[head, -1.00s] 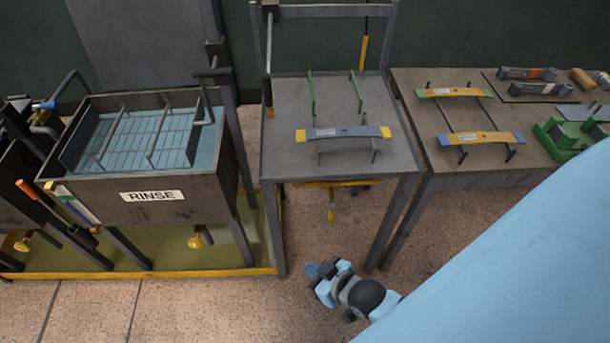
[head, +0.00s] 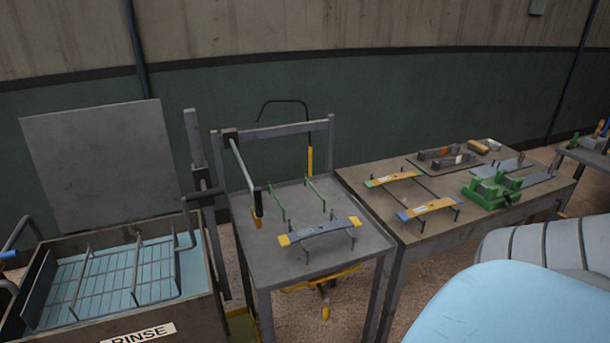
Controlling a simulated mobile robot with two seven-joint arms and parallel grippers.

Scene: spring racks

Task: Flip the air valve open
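No part is clearly marked as the air valve, and I cannot tell which fitting it is. On the middle grey table (head: 300,262), a grey pipe (head: 240,160) slants down from a dark block to a dark and yellow end (head: 257,221). A thin black hose (head: 284,101) hangs behind it with a yellow wand (head: 310,160). A yellow fitting (head: 325,302) hangs under the table. A blue fitting (head: 8,256) is cut by the left picture edge. Neither of my grippers is in view.
A blue-grey leaf spring (head: 320,230) with yellow ends rests on supports on the middle table. The RINSE tank (head: 60,325) stands left. The right table (head: 430,235) holds two more springs, tools and a green fixture (head: 495,190). My own light blue part covers the lower right.

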